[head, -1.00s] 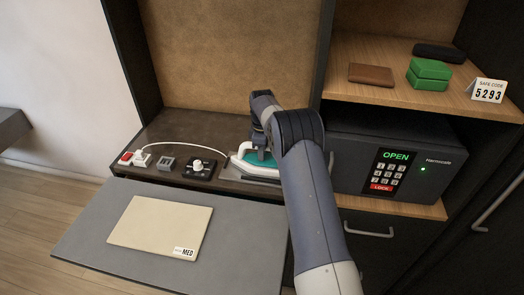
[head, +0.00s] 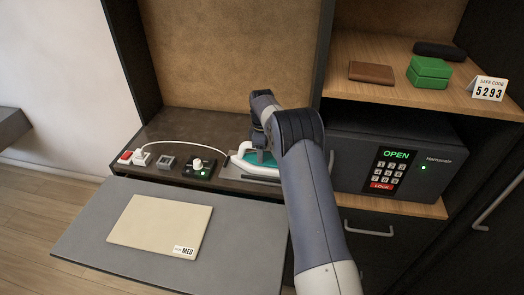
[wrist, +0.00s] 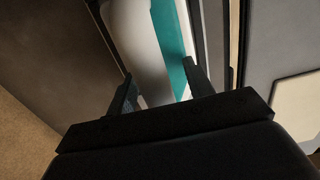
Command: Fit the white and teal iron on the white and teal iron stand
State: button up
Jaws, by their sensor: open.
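The white and teal iron (head: 245,158) lies on the dark shelf at its right end, its pointed end to the left, partly hidden by my arm. I cannot clearly make out the stand apart from the iron in the head view. In the wrist view, a white rounded body (wrist: 138,45) and a teal strip (wrist: 168,42) run between and beyond the fingers. My gripper (wrist: 157,78) is open, one finger on each side of this white and teal part. In the head view the fingertips are hidden behind my wrist.
A dial box (head: 200,166) with a green light, a small grey block (head: 167,163) and a plug with a red switch (head: 135,157) stand left of the iron. A white cord (head: 190,145) arcs behind them. A grey board (head: 110,215) lies in front; the safe (head: 345,155) is right.

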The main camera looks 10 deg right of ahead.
notch_tip(320, 180, up, 11)
jog(key=shift+f+b, duration=0.1)
jog(key=shift+b, duration=0.7)
notch_tip(320, 180, down, 11)
jog(key=shift+r+p, duration=0.1)
jog(key=shift+p, duration=0.85)
jog(key=shift+r, duration=0.3)
jog(key=shift+f, duration=0.15)
